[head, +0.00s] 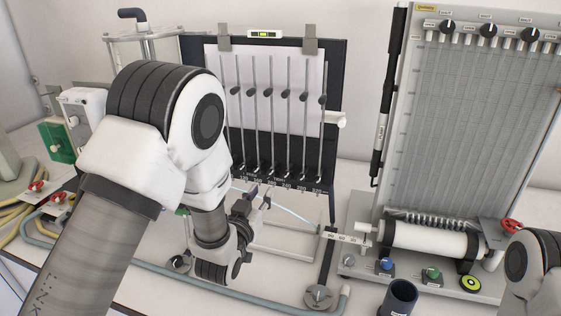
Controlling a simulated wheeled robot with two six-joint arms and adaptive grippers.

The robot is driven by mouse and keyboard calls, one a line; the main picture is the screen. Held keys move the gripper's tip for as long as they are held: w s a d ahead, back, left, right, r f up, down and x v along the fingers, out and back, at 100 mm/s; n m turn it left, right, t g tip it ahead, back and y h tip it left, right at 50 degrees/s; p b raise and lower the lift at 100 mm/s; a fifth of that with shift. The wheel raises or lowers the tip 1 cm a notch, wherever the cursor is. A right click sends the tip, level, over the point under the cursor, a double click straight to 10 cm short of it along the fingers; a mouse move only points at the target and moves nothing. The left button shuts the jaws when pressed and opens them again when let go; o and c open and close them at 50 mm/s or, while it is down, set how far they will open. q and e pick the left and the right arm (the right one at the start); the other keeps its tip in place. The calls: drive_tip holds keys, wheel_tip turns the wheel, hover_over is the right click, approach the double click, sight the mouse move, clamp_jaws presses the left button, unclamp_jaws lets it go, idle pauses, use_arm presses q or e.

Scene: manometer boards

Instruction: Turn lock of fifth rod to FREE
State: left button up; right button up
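The dark rod board (339,100) stands upright behind my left arm, with several thin vertical rods on a white sheet. Each rod I see has a black slider partway up and a small dark lock at its foot. Counting visible rods from the left, the fifth (304,130) has its lock (302,176) near the lower edge; my arm may hide another rod at the left. The FREE marking and lock setting are too small to read. My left gripper (260,194) is in front of and below the lock row, apart from the fifth lock; its finger opening is unclear. My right gripper is out of view.
A tilted multi-tube manometer (470,130) stands right, with a white cylinder (425,238) at its foot. A dark cup (398,298) stands at the front. A blue-grey hose (150,284) runs along the bench front. A support foot (318,296) is below the board.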

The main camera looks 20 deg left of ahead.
sight(269, 175)
use_arm(q)
drive_tip(key=w+p, duration=0.1)
drive_tip(key=w, duration=0.1)
drive_tip(key=w+p, duration=0.1)
drive_tip(key=w, duration=0.1)
drive_tip(key=w+r+p, duration=0.1)
drive_tip(key=w, duration=0.1)
drive_tip(key=shift+w, duration=0.1)
drive_tip(key=shift+w+f, duration=0.2)
drive_tip(key=shift+w, duration=0.1)
drive_tip(key=shift+s+r, duration=0.1)
drive_tip(key=shift+s, duration=0.05)
drive_tip(key=shift+s+r, duration=0.25)
drive_tip(key=shift+s, duration=0.05)
drive_tip(key=c, duration=0.3)
drive_tip(key=shift+s+r, duration=0.1)
clamp_jaws()
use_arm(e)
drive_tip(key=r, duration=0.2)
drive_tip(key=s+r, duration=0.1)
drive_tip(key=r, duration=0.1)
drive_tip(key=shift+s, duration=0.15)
